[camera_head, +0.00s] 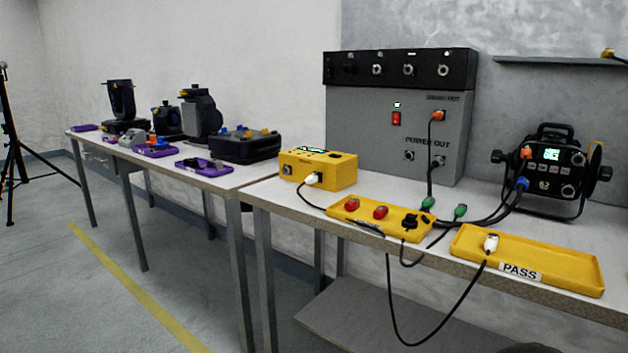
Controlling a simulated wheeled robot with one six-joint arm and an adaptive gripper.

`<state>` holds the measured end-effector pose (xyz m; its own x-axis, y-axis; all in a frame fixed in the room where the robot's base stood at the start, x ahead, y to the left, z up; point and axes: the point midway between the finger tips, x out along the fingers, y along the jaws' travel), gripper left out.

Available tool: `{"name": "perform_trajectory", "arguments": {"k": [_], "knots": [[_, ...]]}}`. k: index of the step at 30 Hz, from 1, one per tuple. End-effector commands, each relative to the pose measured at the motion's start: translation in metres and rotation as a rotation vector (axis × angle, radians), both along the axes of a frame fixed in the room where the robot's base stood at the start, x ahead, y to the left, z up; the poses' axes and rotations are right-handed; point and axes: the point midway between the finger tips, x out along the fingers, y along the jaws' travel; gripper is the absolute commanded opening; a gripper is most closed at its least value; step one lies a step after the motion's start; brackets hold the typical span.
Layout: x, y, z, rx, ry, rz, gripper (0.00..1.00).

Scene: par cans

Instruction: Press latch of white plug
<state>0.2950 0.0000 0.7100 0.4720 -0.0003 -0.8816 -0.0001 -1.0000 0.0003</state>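A white plug (312,179) sits at the front face of the yellow tester box (338,170), with a black cable running down from it. It looks seated in a socket there. Another white connector (491,242) lies on the yellow PASS tray (570,268) at the right, with a black cable looping below the table edge. The latch is too small to make out on either. The frame does not tell which white one the task means. My gripper is not in view.
A yellow tray (345,211) holds red and black connectors. Green connectors (460,210) lie behind it. The grey power cabinet (375,140) stands at the back, and a black par can (553,175) at the right. A left table (230,182) carries dark equipment. Cables hang in front.

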Motion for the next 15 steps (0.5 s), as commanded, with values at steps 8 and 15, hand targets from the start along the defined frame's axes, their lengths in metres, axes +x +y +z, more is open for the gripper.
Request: {"name": "perform_trajectory", "arguments": {"k": [8, 15], "knots": [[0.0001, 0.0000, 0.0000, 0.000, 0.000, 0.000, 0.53], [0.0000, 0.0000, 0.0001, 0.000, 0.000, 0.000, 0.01]]}}
